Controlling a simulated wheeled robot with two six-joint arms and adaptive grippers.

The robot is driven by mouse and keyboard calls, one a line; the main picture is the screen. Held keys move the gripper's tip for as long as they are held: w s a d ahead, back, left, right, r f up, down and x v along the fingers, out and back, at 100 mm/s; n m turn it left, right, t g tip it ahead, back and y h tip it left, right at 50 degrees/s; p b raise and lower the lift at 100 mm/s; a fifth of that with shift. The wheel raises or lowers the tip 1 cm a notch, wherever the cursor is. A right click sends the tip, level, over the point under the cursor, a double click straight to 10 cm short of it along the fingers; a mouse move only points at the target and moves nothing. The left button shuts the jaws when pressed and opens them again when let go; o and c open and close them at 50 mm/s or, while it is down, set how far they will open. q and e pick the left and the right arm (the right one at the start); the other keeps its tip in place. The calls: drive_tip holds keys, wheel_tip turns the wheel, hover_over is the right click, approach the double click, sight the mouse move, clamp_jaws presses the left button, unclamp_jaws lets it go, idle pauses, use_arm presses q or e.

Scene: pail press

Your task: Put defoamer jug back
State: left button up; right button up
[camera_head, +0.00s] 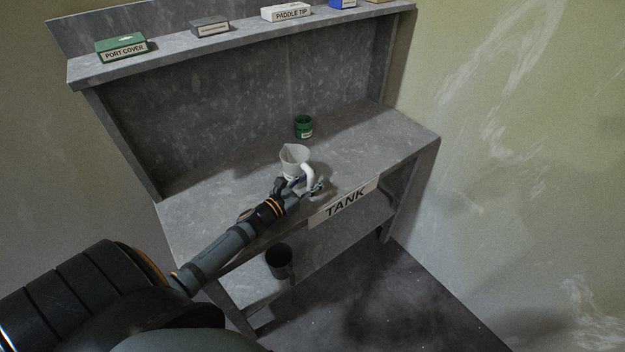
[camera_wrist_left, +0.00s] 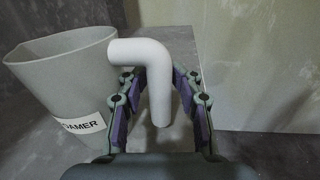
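The defoamer jug (camera_head: 293,157) is a pale grey-white jug with a thick white handle, standing upright on the bench top (camera_head: 385,150). In the left wrist view the jug (camera_wrist_left: 62,85) is at left, with a label partly reading "OAMER". Its handle (camera_wrist_left: 158,90) hangs between my left gripper's fingers (camera_wrist_left: 160,90). The fingers are open, one on each side of the handle, with small gaps visible. In the head view my left gripper (camera_head: 300,188) is at the jug's handle, near the bench's front edge. My right gripper is not in view.
A green cup (camera_head: 304,127) stands behind the jug. A dark pail (camera_head: 279,262) is on the lower shelf. A "TANK" sign (camera_head: 344,203) is on the front edge. The upper shelf holds several boxes, including "PORT COVER" (camera_head: 121,48) and "PADDLE TIP" (camera_head: 287,13). The bench top's right side is clear.

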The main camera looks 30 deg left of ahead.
use_arm(q)
drive_tip(key=shift+o, duration=0.5)
drive_tip(key=shift+s+r, duration=0.1)
drive_tip(key=shift+r, duration=0.05)
drive_tip(key=p+v, duration=0.4)
drive_tip(key=v, duration=0.7)
drive_tip(key=shift+r+p, duration=0.15)
drive_tip(key=shift+p, duration=0.15)
drive_tip(key=shift+s, duration=0.4)
drive_tip(key=shift+a, duration=0.1)
